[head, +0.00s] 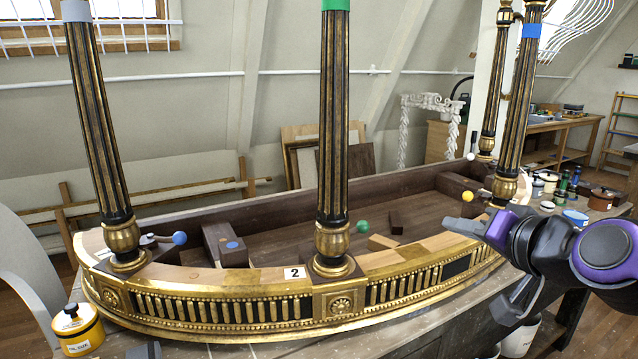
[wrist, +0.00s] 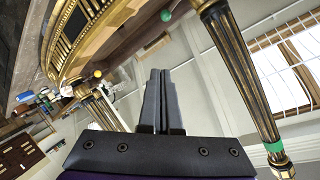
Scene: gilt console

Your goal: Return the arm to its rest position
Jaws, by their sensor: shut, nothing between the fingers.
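My gripper (head: 452,225) reaches in from the right in the head view, at the end of my purple and black arm. In the wrist view its two grey fingers (wrist: 161,75) lie together with nothing between them. In the head view the fingers overlap the right part of the gilt console (head: 225,305); I cannot tell the exact gap. The console has a curved gold front, a dark open inside and tall fluted black and gold columns, one in the front middle (head: 334,120). In the wrist view the console (wrist: 92,35) appears tilted at upper left.
Jars and tins (head: 575,180) crowd the right. A right column (head: 515,100) rises near my arm.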

